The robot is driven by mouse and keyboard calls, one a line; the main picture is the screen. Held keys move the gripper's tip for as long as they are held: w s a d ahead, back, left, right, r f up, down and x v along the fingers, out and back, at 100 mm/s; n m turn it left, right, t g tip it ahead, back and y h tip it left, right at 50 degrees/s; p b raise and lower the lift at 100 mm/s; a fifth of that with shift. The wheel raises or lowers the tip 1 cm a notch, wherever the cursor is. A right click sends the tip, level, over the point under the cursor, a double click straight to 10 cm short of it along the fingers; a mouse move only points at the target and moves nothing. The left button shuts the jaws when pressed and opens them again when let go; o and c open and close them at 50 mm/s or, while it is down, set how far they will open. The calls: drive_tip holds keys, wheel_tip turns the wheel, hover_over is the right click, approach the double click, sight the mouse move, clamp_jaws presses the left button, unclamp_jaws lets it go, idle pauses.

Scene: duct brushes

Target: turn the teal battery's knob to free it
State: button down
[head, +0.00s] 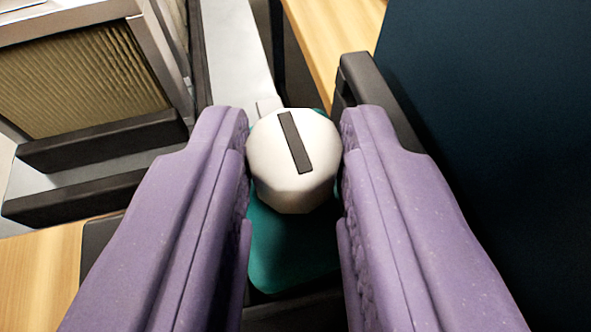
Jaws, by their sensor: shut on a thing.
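The white knob (262,165) is a faceted round cap with a dark bar across its top. The bar runs almost lengthwise, its far end tilted a little to the left. The teal battery (290,245) lies below the knob and is partly hidden by it and by my fingers. My gripper (293,160) has two purple fingers, one on each side of the knob, and is shut on it. The fingers' inner pads are ribbed.
A dark holder with a black upright post (372,95) stands beside the right finger. A large dark blue panel (490,120) fills the right. A framed pleated filter (80,80) with black bars is at the left. Wooden surface (40,270) shows at lower left.

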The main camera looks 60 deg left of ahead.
drive_tip(key=c, duration=1.1)
unclamp_jaws()
drive_tip(key=shift+c, duration=0.2)
drive_tip(key=shift+r, duration=0.15)
